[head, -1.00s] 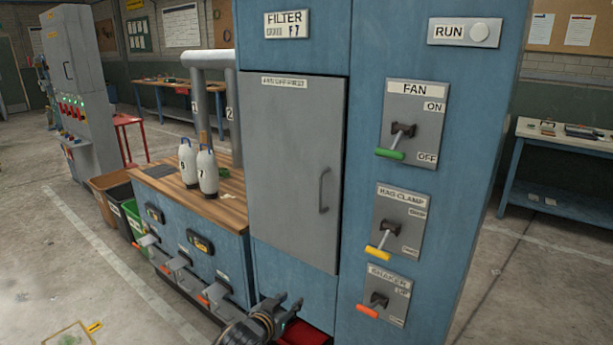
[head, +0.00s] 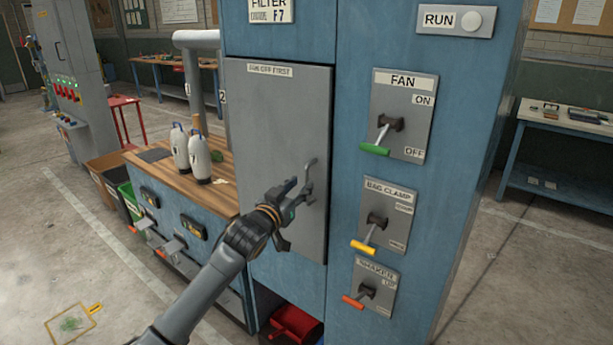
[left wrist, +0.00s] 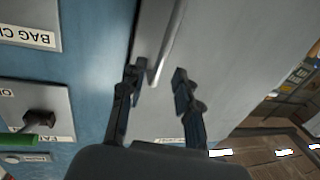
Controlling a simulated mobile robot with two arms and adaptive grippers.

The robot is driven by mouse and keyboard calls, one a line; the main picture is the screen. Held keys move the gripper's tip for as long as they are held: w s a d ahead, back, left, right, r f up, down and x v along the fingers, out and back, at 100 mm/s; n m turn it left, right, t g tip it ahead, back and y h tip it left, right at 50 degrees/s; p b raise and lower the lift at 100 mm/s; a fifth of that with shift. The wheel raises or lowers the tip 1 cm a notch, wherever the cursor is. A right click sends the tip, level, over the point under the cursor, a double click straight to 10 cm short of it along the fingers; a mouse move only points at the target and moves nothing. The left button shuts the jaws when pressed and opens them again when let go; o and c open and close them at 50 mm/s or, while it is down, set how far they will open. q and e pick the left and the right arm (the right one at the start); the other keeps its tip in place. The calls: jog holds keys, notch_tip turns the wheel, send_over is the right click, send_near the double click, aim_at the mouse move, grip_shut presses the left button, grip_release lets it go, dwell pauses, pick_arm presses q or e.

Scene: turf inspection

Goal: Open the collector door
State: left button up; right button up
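The grey collector door (head: 265,130) is shut on the front of the blue filter cabinet, with a label reading "FAN OFF FIRST" at its top. Its bar handle (head: 311,172) is on the door's right side; its lower part is partly hidden by my gripper. My left gripper (head: 300,200) is at the handle, fingers open. In the left wrist view the handle (left wrist: 170,45) runs down to between the two open fingertips (left wrist: 157,75), closer to the left one. I cannot tell if they touch. The green fan lever (head: 375,149) points down toward OFF.
The yellow bag clamp lever (head: 363,247) and orange shaker lever (head: 353,302) stick out right of the door. A wood-topped bench (head: 205,199) with two white bottles stands left. A red bin (head: 294,322) sits under the door.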

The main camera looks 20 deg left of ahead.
aim_at(306, 179)
pick_arm(q)
jog(key=shift+w+d+p, duration=0.15)
jog(key=shift+w+d, duration=0.05)
jog(key=shift+w, duration=0.95)
jog(key=shift+w+d+p, duration=0.15)
jog(key=shift+w, duration=1)
jog(key=shift+c, duration=0.4)
grip_shut()
